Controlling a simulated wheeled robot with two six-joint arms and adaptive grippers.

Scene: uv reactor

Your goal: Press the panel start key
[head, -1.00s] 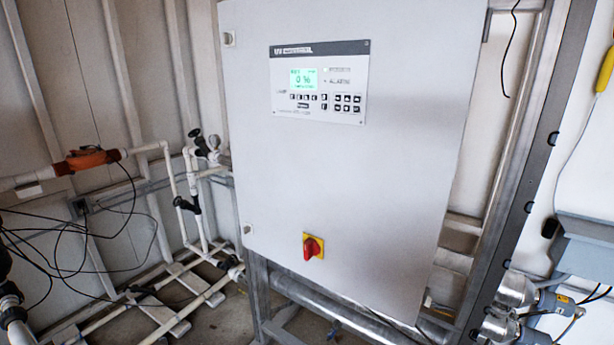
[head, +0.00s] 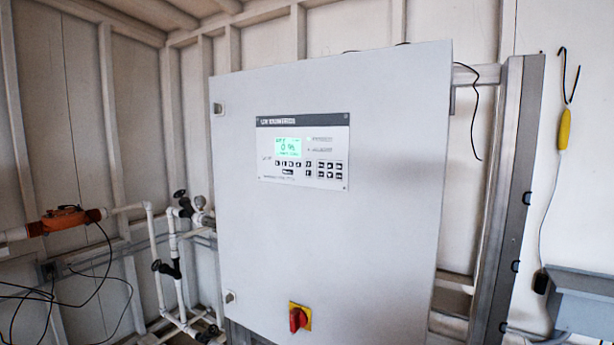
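A large light-grey control cabinet (head: 330,245) stands upright in the middle of the head view. A control panel (head: 268,178) sits on its upper front, with a lit green display (head: 288,147) and rows of small dark keys (head: 325,167) below it. The key labels are too small to read, so I cannot tell which one is the start key. A red rotary switch on a yellow plate (head: 299,317) is low on the cabinet door. Neither of my grippers is in view.
White pipes with black valves (head: 165,268) and an orange fitting (head: 65,219) are at the left, with loose black cables. A metal frame post (head: 512,200) stands right of the cabinet. A yellow-handled tool (head: 564,128) hangs at the right above a grey box (head: 590,300).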

